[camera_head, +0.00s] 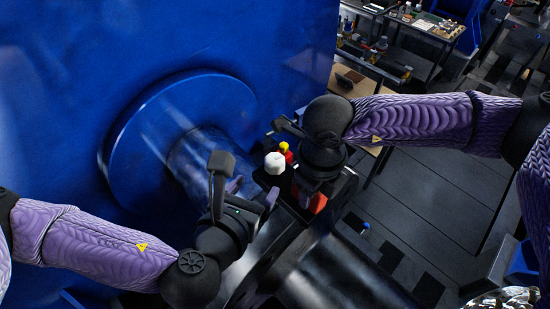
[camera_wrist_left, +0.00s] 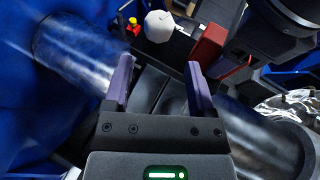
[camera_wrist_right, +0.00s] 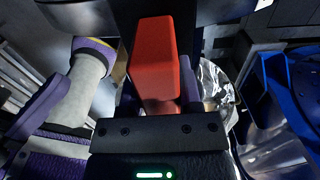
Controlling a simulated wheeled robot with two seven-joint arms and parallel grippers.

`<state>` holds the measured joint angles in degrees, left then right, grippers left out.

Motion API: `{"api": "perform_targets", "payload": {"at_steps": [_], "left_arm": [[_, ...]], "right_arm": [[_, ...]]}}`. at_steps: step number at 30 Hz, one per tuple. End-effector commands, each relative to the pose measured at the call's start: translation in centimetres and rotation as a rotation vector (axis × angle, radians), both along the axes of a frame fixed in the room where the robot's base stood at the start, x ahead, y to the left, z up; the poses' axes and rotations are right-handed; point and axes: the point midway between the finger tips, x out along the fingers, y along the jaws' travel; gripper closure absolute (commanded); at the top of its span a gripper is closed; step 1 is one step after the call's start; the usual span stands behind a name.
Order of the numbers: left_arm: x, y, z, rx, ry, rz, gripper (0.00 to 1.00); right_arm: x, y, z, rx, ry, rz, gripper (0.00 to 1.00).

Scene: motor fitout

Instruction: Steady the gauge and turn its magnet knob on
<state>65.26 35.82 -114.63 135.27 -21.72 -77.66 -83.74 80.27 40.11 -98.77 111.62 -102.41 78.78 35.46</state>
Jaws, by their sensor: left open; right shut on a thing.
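A red block (camera_head: 318,203) sits on a dark flat part by the shaft, under my right gripper. In the right wrist view the block (camera_wrist_right: 155,60) stands between the fingers of my right gripper (camera_wrist_right: 157,88), which is shut on it. A white faceted knob-like piece (camera_head: 275,163) is left of it, with a small yellow and red piece (camera_head: 286,150) behind. My left gripper (camera_head: 252,192) is open and empty, near the white piece (camera_wrist_left: 160,26) and apart from it. I cannot tell which part is the gauge's dial; the right arm hides some of it.
A large blue housing (camera_head: 120,60) with a round flange (camera_head: 135,130) fills the left. A shiny shaft (camera_head: 195,160) runs from it to a dark coupling (camera_head: 265,260). Benches with loose items (camera_head: 400,25) stand far behind. The floor (camera_head: 450,190) at right is mostly clear.

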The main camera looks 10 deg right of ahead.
Motion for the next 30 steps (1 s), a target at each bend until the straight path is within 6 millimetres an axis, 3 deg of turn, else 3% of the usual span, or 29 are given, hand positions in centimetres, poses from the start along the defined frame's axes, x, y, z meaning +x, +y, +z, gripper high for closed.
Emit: {"api": "perform_targets", "payload": {"at_steps": [6,10,15,22,30], "left_arm": [[4.9,-2.5,-2.1,0.002,-0.004,0.003,0.29],[7.1,-3.6,-3.2,0.001,-0.003,0.003,0.29],[8.4,-4.2,-3.8,0.0,-0.001,0.003,0.29],[8.5,-4.3,-3.8,0.0,0.0,0.004,0.29],[8.5,-4.3,-3.8,-0.001,0.0,0.004,0.84]], "right_arm": [[0.1,0.0,0.1,0.002,-0.002,0.0,1.0],[0.1,0.0,0.1,0.001,-0.003,0.0,1.0],[0.1,0.0,0.1,0.002,-0.004,0.0,1.0],[0.1,0.0,0.1,0.002,-0.004,0.0,1.0],[0.1,0.0,0.1,0.002,-0.004,0.0,1.0]]}}
